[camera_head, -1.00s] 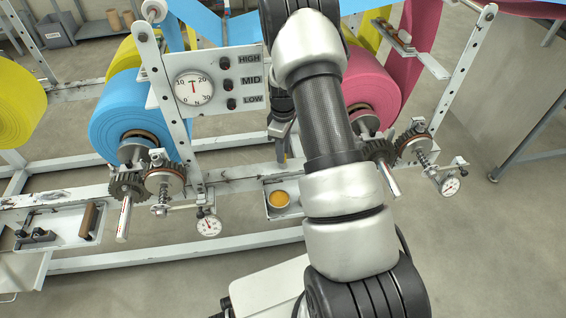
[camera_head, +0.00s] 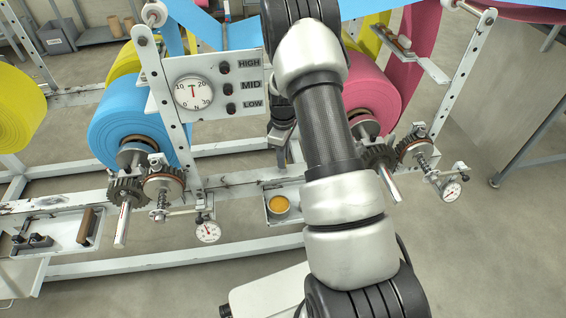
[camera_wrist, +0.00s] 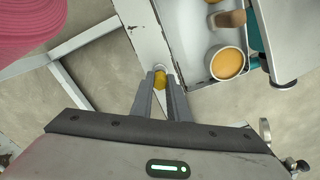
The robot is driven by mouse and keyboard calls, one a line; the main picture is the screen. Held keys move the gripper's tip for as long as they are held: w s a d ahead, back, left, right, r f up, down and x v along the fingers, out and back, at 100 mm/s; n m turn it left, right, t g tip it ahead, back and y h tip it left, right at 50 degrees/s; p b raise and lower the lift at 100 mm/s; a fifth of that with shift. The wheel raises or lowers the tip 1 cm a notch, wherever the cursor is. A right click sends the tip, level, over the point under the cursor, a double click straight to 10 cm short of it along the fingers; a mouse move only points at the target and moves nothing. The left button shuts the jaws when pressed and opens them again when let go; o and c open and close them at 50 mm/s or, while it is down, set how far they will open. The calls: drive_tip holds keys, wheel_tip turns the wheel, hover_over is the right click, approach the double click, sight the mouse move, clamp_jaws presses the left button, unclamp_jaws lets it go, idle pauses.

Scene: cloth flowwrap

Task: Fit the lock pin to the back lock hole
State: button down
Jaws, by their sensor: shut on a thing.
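My gripper (camera_wrist: 161,80) is shut on a small yellow-topped piece, apparently the lock pin (camera_wrist: 160,77), seen between the fingertips in the wrist view. A pale round metal part shows just beyond the tips, over or on a white frame rail (camera_wrist: 147,35). I cannot tell whether the pin touches it. In the head view my gripper (camera_head: 281,155) points down behind my arm, near the rail left of the pink roll. The pin is too small to make out there. The back lock hole cannot be made out in either view.
A tray (camera_wrist: 188,35) with a cup of orange stuff (camera_wrist: 228,63) sits right of my gripper in the wrist view. A pink roll (camera_head: 372,92), a blue roll (camera_head: 115,115) and a dial panel (camera_head: 215,105) stand close by. Gears and small gauges line the front.

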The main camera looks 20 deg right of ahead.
drive_tip(key=shift+r+p, duration=1.25)
drive_tip(key=shift+r, duration=1)
drive_tip(key=c, duration=2.3)
unclamp_jaws()
clamp_jaws()
drive_tip(key=shift+d+r, duration=0.1)
drive_tip(key=shift+d, duration=0.05)
drive_tip(key=s+d+r+p, duration=0.3)
drive_tip(key=s+d+r, duration=0.2)
drive_tip(key=d, duration=0.8)
drive_tip(key=s+d+r+p, duration=0.3)
drive_tip(key=s+d+r, duration=0.1)
drive_tip(key=d, duration=0.9)
drive_tip(key=s+d+r+p, duration=0.3)
drive_tip(key=s+d+r, duration=0.2)
drive_tip(key=d, duration=0.8)
drive_tip(key=shift+s+d+r, duration=0.2)
drive_tip(key=shift+s+r, duration=0.15)
drive_tip(key=shift+r, duration=0.3)
drive_tip(key=shift+f, duration=0.4)
